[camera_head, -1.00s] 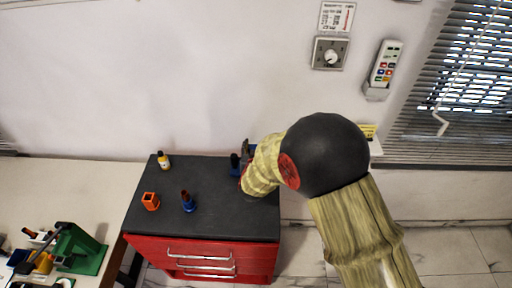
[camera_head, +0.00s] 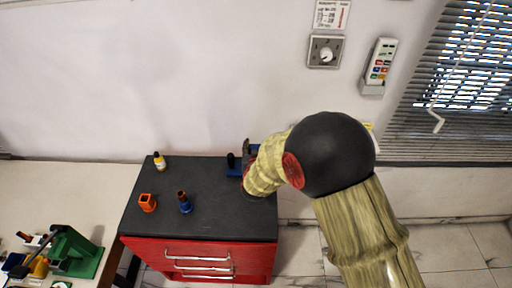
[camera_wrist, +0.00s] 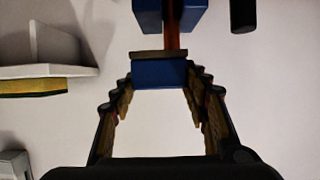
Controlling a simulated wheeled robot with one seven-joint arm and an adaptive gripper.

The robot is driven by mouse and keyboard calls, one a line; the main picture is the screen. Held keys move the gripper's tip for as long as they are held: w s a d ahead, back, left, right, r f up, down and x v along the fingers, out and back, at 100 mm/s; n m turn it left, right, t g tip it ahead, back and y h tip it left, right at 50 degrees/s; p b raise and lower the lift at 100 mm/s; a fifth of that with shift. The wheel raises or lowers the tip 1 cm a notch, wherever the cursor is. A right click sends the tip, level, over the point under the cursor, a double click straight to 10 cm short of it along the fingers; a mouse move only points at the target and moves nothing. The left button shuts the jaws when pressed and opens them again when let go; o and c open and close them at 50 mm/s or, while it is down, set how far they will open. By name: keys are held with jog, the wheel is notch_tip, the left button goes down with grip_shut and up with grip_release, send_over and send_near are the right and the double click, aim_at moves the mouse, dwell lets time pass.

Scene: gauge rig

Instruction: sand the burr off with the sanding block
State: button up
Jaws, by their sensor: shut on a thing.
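In the wrist view, my gripper (camera_wrist: 158,85) is shut on a blue block with a brown face, which looks like the sanding block (camera_wrist: 160,75). Its brown face points toward a reddish-brown bar (camera_wrist: 172,28) that runs between two blue holder pieces (camera_wrist: 183,18). The block overlaps the bar's near end; I cannot tell whether they touch. No burr can be made out. In the head view, my arm hides my gripper and the block.
The wall is close behind. A white shelf (camera_wrist: 45,70) shows left in the wrist view.

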jog(key=shift+a+f, duration=0.1)
jog(key=shift+a, duration=0.05)
jog(key=shift+a, duration=1.4)
jog(key=shift+d+f, duration=0.1)
jog(key=shift+s+d+f, duration=0.1)
jog(key=shift+d, duration=1.45)
jog(key=shift+a, duration=0.15)
jog(key=shift+a, duration=1.5)
jog(key=shift+d, duration=0.2)
